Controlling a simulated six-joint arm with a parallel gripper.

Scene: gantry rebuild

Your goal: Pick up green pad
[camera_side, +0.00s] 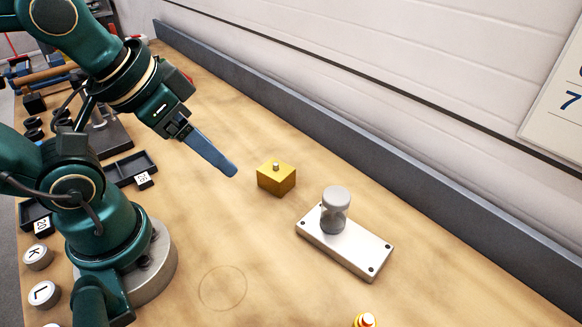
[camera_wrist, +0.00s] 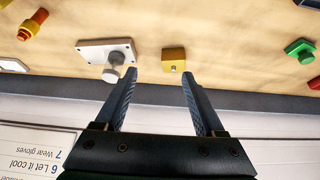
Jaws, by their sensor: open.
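The green pad (camera_wrist: 300,48) shows at the right edge of the wrist view, with a small knob on its face. I cannot make it out in the side view, where my arm covers part of the bench. My gripper (camera_wrist: 159,76) is open and empty, its two blue-grey fingers apart. In the side view my gripper (camera_side: 232,172) is above the bench, left of the yellow block (camera_side: 276,178), and its fingers overlap into one shape. In the wrist view the green pad lies well to the right of both fingers.
A white plate (camera_side: 357,250) with a grey knob (camera_side: 334,208) stands right of the yellow block. A red object (camera_wrist: 314,83) lies beside the green pad. An orange piece (camera_wrist: 33,24) is at the wrist view's upper left. A grey rail (camera_side: 330,155) runs along the wall.

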